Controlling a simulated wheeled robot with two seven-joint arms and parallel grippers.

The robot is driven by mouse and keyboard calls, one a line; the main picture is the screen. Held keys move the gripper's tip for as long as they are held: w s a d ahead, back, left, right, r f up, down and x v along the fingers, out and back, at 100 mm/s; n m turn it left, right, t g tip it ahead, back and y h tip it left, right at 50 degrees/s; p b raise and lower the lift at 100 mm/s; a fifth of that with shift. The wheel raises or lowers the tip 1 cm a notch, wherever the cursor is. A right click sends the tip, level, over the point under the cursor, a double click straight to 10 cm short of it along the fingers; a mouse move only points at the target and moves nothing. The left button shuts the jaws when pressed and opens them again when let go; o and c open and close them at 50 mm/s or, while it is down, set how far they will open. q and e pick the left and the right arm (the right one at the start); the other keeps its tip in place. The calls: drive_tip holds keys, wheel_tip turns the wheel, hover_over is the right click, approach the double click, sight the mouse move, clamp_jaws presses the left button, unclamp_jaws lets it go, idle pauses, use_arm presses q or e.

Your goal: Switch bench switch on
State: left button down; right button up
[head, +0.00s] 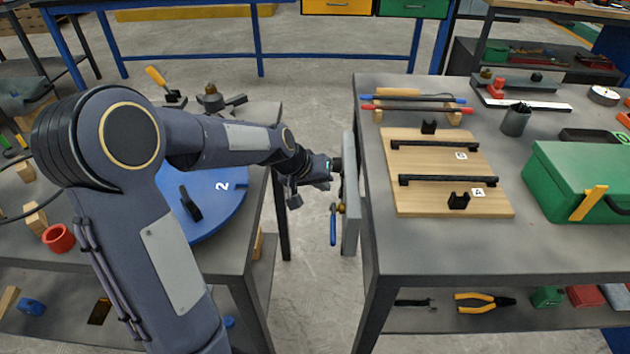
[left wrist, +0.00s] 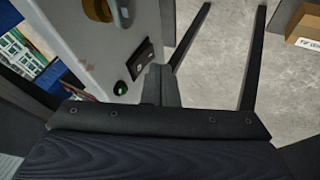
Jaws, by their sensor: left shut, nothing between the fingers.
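The bench switch (left wrist: 143,60) is a small black switch on a light grey panel (left wrist: 85,40). A round green light or button (left wrist: 121,88) sits near it. In the head view the panel (head: 351,195) stands upright at the left side of the right bench, seen almost edge-on. My left gripper (head: 322,173) is in front of the panel's face. In the left wrist view its shut, empty fingers (left wrist: 160,85) are close beside the switch; I cannot tell whether they touch it. The switch's on or off position is unclear. My right gripper is not in view.
A brass valve with a blue handle (head: 333,224) sticks out from the panel below my gripper. The right bench (head: 430,245) holds a wooden board (head: 428,200) with black bars and a green case (head: 575,180). A blue disc (head: 215,205) lies on the left bench.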

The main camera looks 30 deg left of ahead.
sight(339, 191)
use_arm(q)
drive_tip(key=x, duration=0.4)
drive_tip(key=shift+b, duration=0.3)
drive_tip(key=shift+w+d+f, duration=0.15)
drive_tip(key=shift+d, duration=0.1)
drive_tip(key=shift+r+p, duration=0.5)
drive_tip(key=shift+r, duration=0.4)
